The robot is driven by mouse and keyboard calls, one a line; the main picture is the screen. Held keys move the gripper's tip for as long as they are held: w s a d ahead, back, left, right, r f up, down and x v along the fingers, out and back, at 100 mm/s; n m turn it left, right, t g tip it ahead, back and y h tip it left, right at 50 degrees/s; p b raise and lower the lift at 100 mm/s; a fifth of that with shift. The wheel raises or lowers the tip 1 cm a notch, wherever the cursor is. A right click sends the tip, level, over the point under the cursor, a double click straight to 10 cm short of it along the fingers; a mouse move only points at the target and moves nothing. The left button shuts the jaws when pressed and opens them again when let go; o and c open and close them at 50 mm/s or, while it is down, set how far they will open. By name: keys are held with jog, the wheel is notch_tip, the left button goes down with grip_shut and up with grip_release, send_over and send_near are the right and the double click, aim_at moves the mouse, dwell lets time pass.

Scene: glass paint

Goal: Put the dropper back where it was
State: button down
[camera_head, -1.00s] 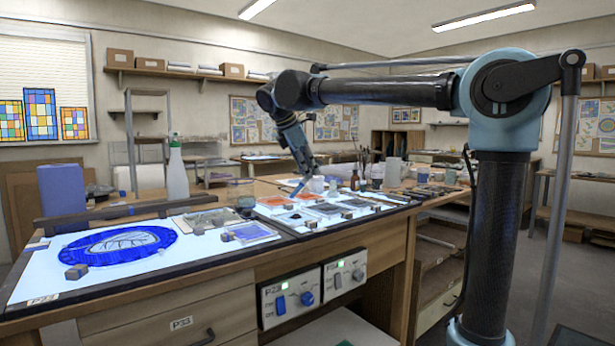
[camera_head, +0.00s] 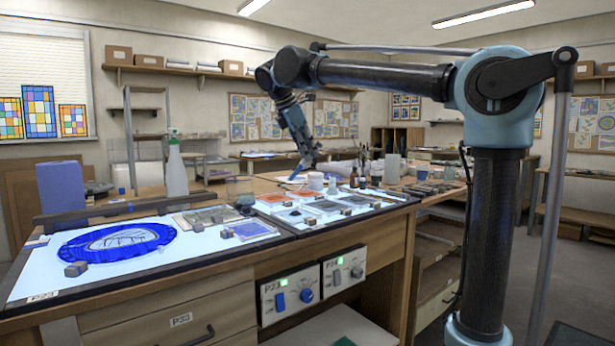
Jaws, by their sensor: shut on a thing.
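My gripper (camera_head: 306,167) is above the back of the lit worktable, near a white cup (camera_head: 315,181). It is shut on a small thin thing that I take to be the dropper. The dropper is too small and too mixed with the jaws to make out its shape or tilt. Small dark bottles (camera_head: 354,178) stand to the right of the gripper, apart from it. I cannot tell which spot or vessel the dropper came from.
Glass panes and small blocks lie on the light panels (camera_head: 180,235). A clear glass jar (camera_head: 241,190), a white spray bottle (camera_head: 176,172) and a blue block (camera_head: 61,187) stand at the left. Brushes and a pale cylinder (camera_head: 392,168) stand at the right.

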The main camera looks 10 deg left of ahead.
jog(key=shift+r, duration=3.15)
